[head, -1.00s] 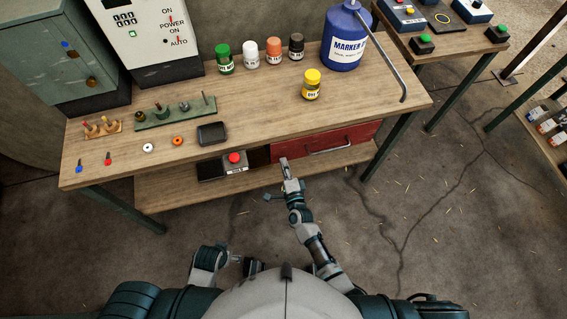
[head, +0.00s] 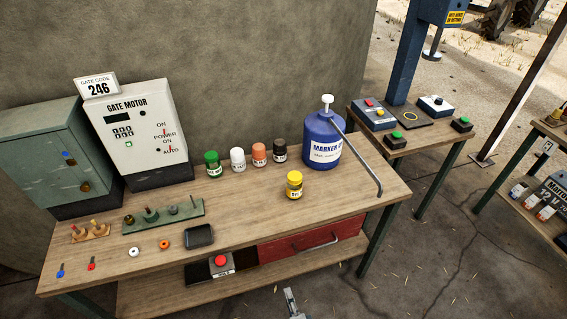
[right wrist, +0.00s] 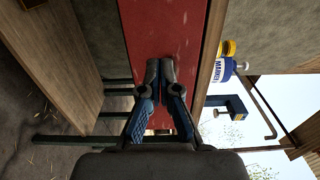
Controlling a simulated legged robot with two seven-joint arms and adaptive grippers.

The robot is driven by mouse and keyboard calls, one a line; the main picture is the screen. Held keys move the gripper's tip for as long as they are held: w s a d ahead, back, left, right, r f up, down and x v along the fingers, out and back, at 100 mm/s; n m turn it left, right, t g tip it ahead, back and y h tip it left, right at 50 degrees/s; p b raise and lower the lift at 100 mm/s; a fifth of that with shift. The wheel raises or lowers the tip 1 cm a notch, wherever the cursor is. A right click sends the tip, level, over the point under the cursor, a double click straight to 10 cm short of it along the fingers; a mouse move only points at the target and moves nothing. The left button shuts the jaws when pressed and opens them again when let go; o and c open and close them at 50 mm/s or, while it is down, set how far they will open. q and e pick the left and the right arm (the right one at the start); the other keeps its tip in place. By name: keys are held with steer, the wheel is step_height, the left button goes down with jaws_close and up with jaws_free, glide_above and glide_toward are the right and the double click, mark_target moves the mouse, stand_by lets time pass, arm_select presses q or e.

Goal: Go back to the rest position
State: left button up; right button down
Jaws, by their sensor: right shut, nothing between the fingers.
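My right gripper (head: 292,303) shows at the bottom edge of the head view, in front of the workbench and below the red drawer front. In the right wrist view its two fingers (right wrist: 161,72) are together and empty, in front of the red drawer face (right wrist: 142,28). Most of my right arm is below the frame. My left gripper is not in the current head view.
The wooden workbench (head: 120,262) carries a green box, a gate motor cabinet (head: 138,135), several paint jars, a blue marker jug (head: 322,138) and small parts. The red drawer (head: 300,242) with a handle hangs below. Concrete floor at lower right is clear.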

steer(key=s+d+f+n+g+p, duration=0.2)
steer(key=s+d+f+n+g, duration=0.1)
steer(key=s+f+n+g, duration=0.4)
steer(key=s+d+f+n+g+p, duration=0.1)
steer(key=s+d+f+n+g, duration=0.2)
steer(key=f, duration=0.6)
arm_select(q)
steer(key=s+a+f+p, duration=0.1)
steer(key=s+f, duration=0.3)
steer(key=f, duration=0.7)
steer(key=shift+s+a+f+p, duration=0.2)
steer(key=shift+f+p, duration=0.1)
arm_select(e)
steer(key=s+d+f+n+g+h, duration=0.2)
steer(key=s+d+f+n, duration=0.1)
steer(key=s+d, duration=0.3)
steer(key=s+d+f+n+g+h, duration=0.3)
steer(key=s+d+f, duration=0.2)
steer(key=s, duration=0.5)
steer(key=shift+s+d+n+g, duration=0.15)
steer(key=shift+d+n+g, duration=0.2)
steer(key=shift+d, duration=0.7)
arm_select(q)
steer(key=shift+d, duration=0.1)
arm_select(e)
steer(key=shift+d, duration=0.15)
